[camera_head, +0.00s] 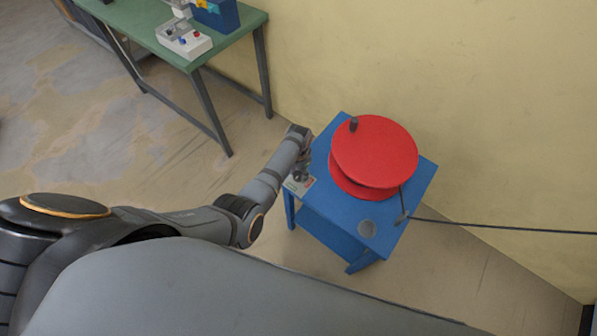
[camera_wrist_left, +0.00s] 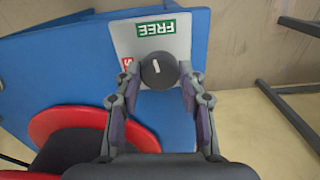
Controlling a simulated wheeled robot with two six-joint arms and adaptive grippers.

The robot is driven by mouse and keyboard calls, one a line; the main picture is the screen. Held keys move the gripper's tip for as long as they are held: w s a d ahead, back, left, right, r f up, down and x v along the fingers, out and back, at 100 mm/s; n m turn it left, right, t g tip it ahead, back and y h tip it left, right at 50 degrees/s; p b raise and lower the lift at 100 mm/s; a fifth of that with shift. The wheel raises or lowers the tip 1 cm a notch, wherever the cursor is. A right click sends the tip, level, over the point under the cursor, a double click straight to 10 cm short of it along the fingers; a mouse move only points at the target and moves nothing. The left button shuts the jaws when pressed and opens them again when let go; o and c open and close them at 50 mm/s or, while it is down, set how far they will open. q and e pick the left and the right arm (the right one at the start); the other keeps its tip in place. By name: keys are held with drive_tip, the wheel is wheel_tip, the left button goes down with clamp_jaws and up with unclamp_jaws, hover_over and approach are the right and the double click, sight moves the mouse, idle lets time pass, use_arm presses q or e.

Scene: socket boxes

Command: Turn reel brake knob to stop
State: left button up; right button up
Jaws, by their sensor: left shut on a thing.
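The dark round brake knob (camera_wrist_left: 158,71) with a short white mark sits on a pale label plate (camera_wrist_left: 178,46) in the left wrist view. The mark lies roughly in line with the green FREE label (camera_wrist_left: 157,28). A red label (camera_wrist_left: 126,62) beside the knob is mostly hidden by a finger. My left gripper (camera_wrist_left: 159,75) has its two fingers around the knob, shut on it. In the head view, my left gripper (camera_head: 302,173) is over the plate (camera_head: 299,187) at the blue stand's left edge; the knob is hard to make out there. My right gripper is not in view.
A red reel (camera_head: 375,150) with a dark handle sits on the blue stand (camera_head: 340,215). A dark cable (camera_head: 500,226) runs from it to the right. A green table (camera_head: 135,22) holding a white socket box (camera_head: 184,40) stands at the upper left.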

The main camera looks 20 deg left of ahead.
use_arm(q)
drive_tip(key=n+p, duration=0.1)
drive_tip(key=n, duration=0.2)
drive_tip(key=shift+r+n, duration=0.1)
drive_tip(key=shift+n, duration=0.3)
drive_tip(key=n+p, duration=0.1)
drive_tip(key=n, duration=0.7)
drive_tip(key=shift+n+p, duration=0.4)
drive_tip(key=shift+n, duration=1.6)
drive_tip(key=o, duration=1.2)
